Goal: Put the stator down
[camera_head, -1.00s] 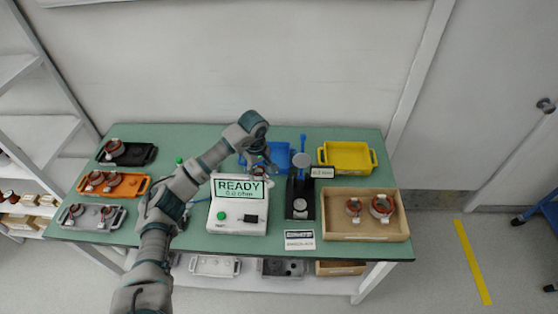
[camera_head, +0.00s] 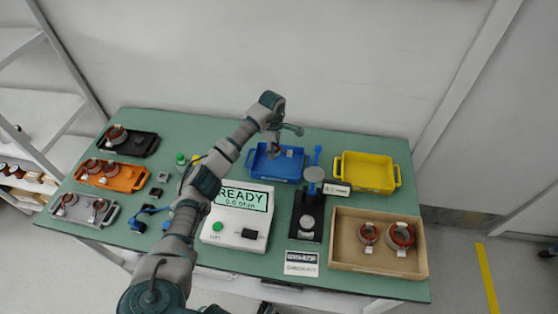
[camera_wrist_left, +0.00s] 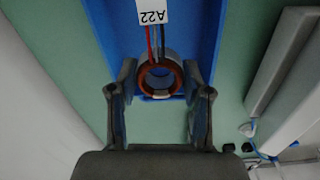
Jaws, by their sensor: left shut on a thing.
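My left gripper (camera_head: 273,147) reaches over the blue tray (camera_head: 262,173) at the back of the table. In the left wrist view the gripper (camera_wrist_left: 158,100) has a finger on each side of the stator (camera_wrist_left: 158,68) and is shut on it. I cannot tell whether the stator touches the tray floor. My right gripper is not in view.
A yellow tray (camera_head: 368,187) stands to the right of the blue one. A black press-like stand (camera_head: 308,215), a READY tester (camera_head: 232,234) and a wooden box (camera_head: 380,264) with two stators are in front. Black (camera_head: 140,151), orange (camera_head: 128,185) and grey (camera_head: 72,218) trays stand at left.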

